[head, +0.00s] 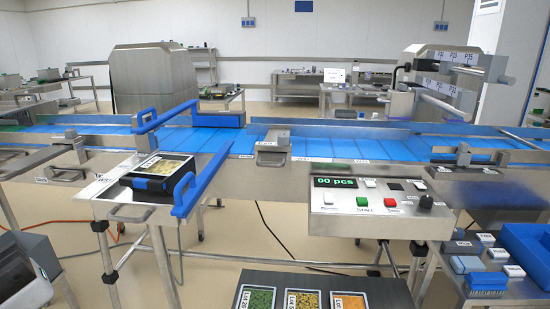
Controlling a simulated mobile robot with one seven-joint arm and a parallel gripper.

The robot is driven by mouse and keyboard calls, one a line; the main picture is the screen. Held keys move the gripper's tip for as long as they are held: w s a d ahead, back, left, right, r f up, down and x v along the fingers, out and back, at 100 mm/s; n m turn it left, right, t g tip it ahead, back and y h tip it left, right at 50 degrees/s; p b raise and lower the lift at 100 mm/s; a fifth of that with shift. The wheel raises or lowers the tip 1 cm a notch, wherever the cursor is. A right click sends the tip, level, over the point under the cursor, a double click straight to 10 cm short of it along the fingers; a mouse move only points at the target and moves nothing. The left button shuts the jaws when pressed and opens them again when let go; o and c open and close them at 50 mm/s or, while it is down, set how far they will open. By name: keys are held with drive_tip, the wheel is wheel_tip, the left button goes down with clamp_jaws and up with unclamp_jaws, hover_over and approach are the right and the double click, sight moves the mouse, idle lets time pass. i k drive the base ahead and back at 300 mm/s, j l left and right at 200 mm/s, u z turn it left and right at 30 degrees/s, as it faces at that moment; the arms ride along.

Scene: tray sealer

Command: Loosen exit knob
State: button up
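A long conveyor line with a blue belt (330,147) crosses the view. A small black knob (463,147) stands on a metal bracket at the right part of the line. Another dark knob (71,133) stands on a bracket at the left part. The small labels on the frame are too small to read, so I cannot tell which one is the exit knob, nor whether either is tight or loose. A metal block (272,145) with a label sits at the middle of the belt's near side. My gripper is not in view.
A control panel (340,210) reads "00 pcs" and has a green, a white and a red button. A filled tray (166,166) sits between blue guide rails (198,180). Lot trays (303,292) stand in front. A blue bin (525,245) and small blocks occupy the right table.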

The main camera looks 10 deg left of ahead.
sight(284, 140)
drive_tip(key=i+j+z, duration=0.15)
drive_tip(key=z, duration=0.2)
drive_tip(key=i+j+z, duration=0.55)
drive_tip(key=z, duration=0.15)
drive_tip(key=i, duration=0.05)
